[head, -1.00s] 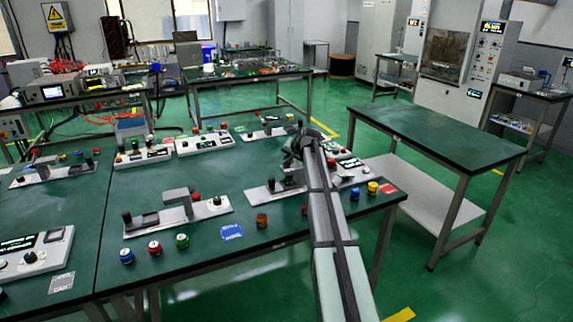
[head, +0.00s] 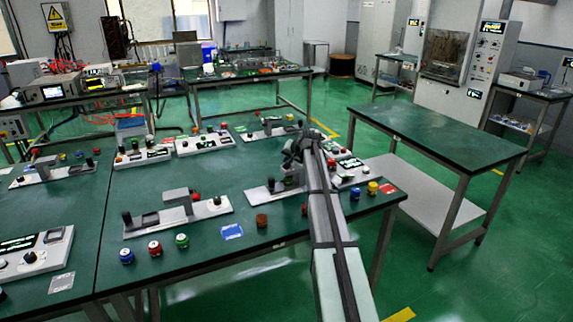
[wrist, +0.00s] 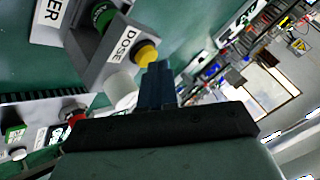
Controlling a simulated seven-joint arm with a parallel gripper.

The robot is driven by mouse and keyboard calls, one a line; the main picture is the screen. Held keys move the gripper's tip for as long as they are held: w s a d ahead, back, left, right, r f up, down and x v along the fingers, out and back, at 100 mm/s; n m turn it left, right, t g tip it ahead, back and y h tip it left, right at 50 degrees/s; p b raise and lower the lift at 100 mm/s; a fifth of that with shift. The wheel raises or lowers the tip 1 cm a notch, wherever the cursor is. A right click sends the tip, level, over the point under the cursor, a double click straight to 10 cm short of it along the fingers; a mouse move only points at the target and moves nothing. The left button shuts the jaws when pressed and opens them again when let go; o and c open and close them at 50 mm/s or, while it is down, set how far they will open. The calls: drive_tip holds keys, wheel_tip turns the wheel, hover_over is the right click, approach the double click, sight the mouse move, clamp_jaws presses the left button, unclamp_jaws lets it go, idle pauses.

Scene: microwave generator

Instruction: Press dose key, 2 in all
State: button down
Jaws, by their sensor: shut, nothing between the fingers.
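The yellow dose key (wrist: 147,55) shows in the wrist view, on a grey housing beside a white label (wrist: 123,44) reading DOSE. My gripper (wrist: 158,70) is shut and empty, its dark fingertips just beside and below the yellow key in the picture. I cannot tell whether they touch it. In the head view my gripper (head: 292,158) is over the right part of the green bench; my arm and gripper hide part of the devices there, and the dose key cannot be made out.
A green round part (wrist: 103,15) and a white cylinder (wrist: 121,90) flank the dose housing. A red knob (wrist: 74,117) is at lower left. The green bench (head: 200,260) carries several control panels and coloured jars. A side table (head: 440,135) to the right is bare.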

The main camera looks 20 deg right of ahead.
idle(0.7)
drive_tip(key=shift+r, duration=0.85)
drive_tip(key=shift+r, duration=2.5)
idle(0.6)
wheel_tip(320, 180, up, 4)
drive_tip(key=shift+f, duration=0.1)
drive_tip(key=shift+f, duration=0.15)
idle(0.3)
drive_tip(key=shift+f, duration=4.25)
